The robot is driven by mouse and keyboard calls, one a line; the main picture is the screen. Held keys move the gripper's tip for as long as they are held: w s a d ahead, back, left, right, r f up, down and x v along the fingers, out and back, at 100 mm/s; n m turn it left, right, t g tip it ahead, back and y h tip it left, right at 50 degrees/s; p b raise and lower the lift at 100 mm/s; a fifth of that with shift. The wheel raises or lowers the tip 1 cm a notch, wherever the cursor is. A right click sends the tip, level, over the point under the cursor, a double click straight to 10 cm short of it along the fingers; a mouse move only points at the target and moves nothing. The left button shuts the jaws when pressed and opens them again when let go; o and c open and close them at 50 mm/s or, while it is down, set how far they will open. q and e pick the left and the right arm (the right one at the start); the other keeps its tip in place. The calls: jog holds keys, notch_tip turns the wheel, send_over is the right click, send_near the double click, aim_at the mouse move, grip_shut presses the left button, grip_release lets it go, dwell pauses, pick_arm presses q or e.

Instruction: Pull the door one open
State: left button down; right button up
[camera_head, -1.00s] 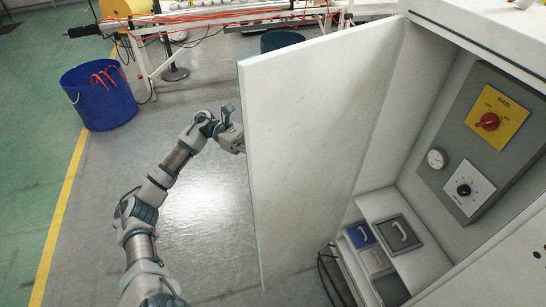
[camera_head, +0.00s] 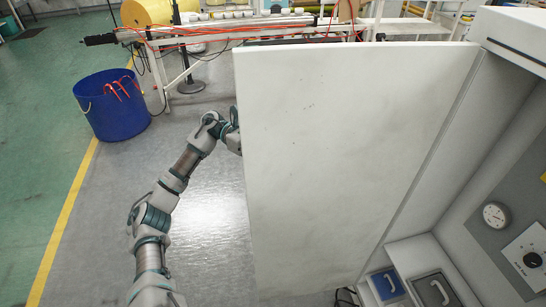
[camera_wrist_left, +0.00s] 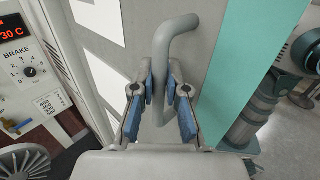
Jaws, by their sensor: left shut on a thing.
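The white door (camera_head: 345,160) stands open, swung out from the cabinet at the right of the head view. In the left wrist view, a grey bent handle (camera_wrist_left: 170,38) sits on the door's outer face (camera_wrist_left: 210,60). My left gripper (camera_wrist_left: 163,75) is shut on this handle, with its blue-padded fingers on either side of the bar. In the head view, my left arm (camera_head: 165,210) reaches to the door's left edge, and the gripper is mostly hidden behind the door. My right gripper is in neither view.
The cabinet's inside shows a gauge (camera_head: 495,215), a dial (camera_head: 527,262) and lidded boxes (camera_head: 385,285). A blue bin (camera_head: 112,105) stands on the floor at left. A white-framed machine (camera_head: 270,30) is behind. The floor between bin and door is clear.

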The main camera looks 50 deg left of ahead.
pick_arm(q)
jog(key=shift+s+d, duration=0.15)
jog(key=shift+d, duration=0.1)
jog(key=c, duration=1.2)
grip_release()
jog(key=a, duration=0.4)
jog(key=s+a, duration=0.1)
jog(key=a, duration=0.7)
jog(key=shift+s+f, duration=0.1)
jog(key=shift+s, duration=0.15)
